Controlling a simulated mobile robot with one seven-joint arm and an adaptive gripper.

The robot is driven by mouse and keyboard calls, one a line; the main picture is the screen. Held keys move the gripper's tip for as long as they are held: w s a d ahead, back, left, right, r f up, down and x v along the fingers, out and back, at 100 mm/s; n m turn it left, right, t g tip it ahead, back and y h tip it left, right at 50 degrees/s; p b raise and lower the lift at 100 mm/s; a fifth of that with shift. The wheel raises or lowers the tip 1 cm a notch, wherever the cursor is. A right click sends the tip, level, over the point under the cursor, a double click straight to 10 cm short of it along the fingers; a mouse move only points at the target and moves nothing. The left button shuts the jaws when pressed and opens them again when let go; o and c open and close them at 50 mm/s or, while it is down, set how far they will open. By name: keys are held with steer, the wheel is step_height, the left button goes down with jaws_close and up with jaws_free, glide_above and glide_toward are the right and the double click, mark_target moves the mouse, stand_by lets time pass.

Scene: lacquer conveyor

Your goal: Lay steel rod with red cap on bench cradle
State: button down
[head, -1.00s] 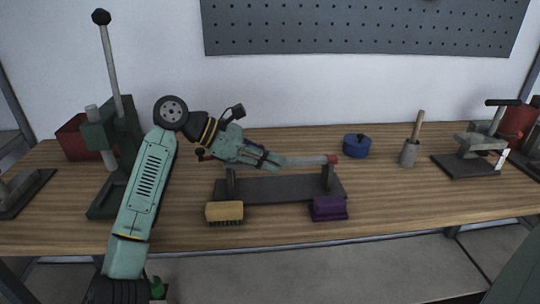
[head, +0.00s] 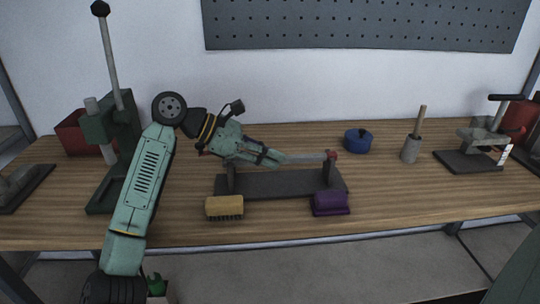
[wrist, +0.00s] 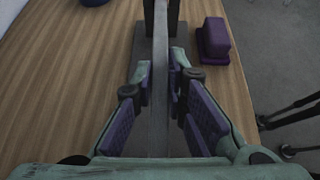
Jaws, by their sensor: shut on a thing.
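The steel rod (head: 305,157) lies nearly level along the dark bench cradle (head: 285,186). Its red cap (head: 332,155) is at the right end, at the top of the cradle's right post. My gripper (head: 275,158) is shut on the rod left of its middle. In the wrist view the rod (wrist: 159,110) runs lengthwise between the purple pads of my gripper (wrist: 161,95), toward a dark post. The rod appears to be at the height of the posts, but I cannot tell whether it rests in both. My gripper hides the rod's left part.
A yellow brush (head: 224,206) and a purple block (head: 330,203) lie in front of the cradle. A blue pot (head: 358,140) and a grey cup with a wooden handle (head: 411,148) stand to the right. A green lever press (head: 118,150) stands at left.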

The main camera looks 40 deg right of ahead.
steer(key=c, duration=1.5)
jaws_free()
steer(key=shift+c, duration=0.2)
steer(key=v, duration=0.7)
steer(key=shift+w+a+r, duration=0.1)
steer(key=shift+a+r, duration=0.05)
steer(key=shift+r, duration=0.05)
